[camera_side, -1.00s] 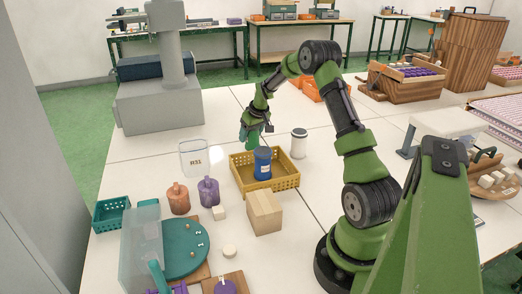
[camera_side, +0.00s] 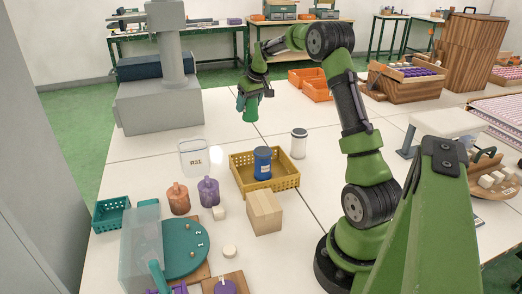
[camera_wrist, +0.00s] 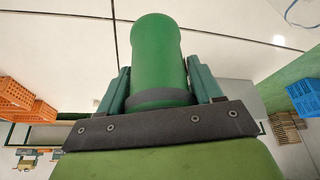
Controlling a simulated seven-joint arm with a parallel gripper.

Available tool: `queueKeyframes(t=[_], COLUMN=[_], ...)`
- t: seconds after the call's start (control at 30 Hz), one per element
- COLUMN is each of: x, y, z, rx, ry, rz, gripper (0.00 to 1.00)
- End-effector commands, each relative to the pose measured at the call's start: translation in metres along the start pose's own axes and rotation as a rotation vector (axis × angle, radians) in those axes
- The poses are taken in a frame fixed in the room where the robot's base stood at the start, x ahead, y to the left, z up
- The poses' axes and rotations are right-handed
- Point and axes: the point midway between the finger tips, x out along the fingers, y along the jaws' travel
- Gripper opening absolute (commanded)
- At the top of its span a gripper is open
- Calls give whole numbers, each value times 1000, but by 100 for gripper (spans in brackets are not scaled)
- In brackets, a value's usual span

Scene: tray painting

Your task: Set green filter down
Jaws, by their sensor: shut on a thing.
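The green filter (camera_wrist: 158,60) is a smooth green cylinder. In the wrist view it sits between the two teal fingers of my gripper (camera_wrist: 160,88), which are shut on it. In the side view my gripper (camera_side: 249,98) holds the green filter (camera_side: 250,112) in the air over the far part of the white table, behind the yellow basket (camera_side: 236,176). The filter looks nearly upright there. Its lower end appears clear of the table, though the exact height is hard to tell.
A blue canister (camera_side: 262,162) stands in the yellow basket. A white jar (camera_side: 299,143) stands right of it, and a clear container (camera_side: 194,158) stands left. Orange crates (camera_side: 311,84) lie at the back right. The table around the filter is free.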

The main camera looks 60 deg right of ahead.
Motion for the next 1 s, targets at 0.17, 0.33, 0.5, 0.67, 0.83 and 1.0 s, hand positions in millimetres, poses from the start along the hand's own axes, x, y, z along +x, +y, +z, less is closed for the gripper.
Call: queueKeyframes(t=[0.17, 0.33, 0.5, 0.67, 0.83, 1.0], x=[-23, -38, -48, -56, -64, -72], y=[0, 3, 6, 6, 6, 2], z=[39, 86, 126, 161, 203, 253], rx=[113, 360, 596, 822, 1095, 1433], ry=[-3, -2, -3, -4, -5, -6], rz=[48, 153, 251, 345, 460, 604], gripper=[30, 30, 30, 30, 30, 30])
